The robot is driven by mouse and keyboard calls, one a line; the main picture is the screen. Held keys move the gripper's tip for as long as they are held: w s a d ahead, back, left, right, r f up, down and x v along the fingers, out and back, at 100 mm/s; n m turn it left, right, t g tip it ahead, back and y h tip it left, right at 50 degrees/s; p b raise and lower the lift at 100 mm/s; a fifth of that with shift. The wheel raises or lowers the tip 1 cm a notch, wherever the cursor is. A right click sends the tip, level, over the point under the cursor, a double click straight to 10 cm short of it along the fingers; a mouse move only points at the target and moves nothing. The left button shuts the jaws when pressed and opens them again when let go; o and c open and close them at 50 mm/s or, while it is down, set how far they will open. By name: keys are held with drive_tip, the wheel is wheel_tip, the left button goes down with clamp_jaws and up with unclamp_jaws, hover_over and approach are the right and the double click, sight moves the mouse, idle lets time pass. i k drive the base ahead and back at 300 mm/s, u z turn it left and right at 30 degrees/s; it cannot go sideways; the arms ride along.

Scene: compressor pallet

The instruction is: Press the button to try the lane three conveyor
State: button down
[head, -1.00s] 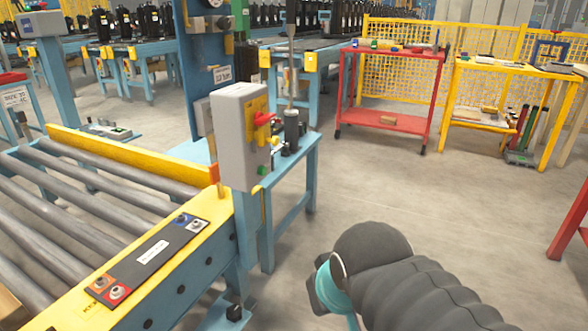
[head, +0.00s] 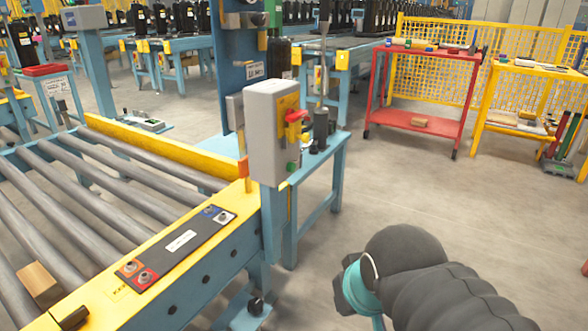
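A dark control plate (head: 180,243) lies on the yellow side rail of the roller conveyor (head: 185,247). Its near end has an orange-backed button (head: 130,266) and a red-backed button (head: 147,277). Its far end has a blue-backed button (head: 209,211) and a white-backed button (head: 225,217). A pale label between them is too small to read. A grey box (head: 268,135) stands at the rail's far end, with a red switch (head: 295,117) on yellow and a green button (head: 292,166). My dark arm with a teal joint shows at lower right; my gripper is out of view.
A wooden block (head: 39,285) lies on the rollers at lower left, near a dark object (head: 72,318) at the rail. A blue stand (head: 320,180) is behind the grey box. A red cart (head: 417,121) stands farther back. Floor right of the conveyor is open.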

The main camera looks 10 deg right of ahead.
sight(292, 167)
drive_tip(key=u, duration=1.1)
drive_tip(key=k, duration=1.2)
drive_tip(key=z, duration=1.2)
drive_tip(key=i, duration=0.5)
drive_tip(key=z, duration=0.05)
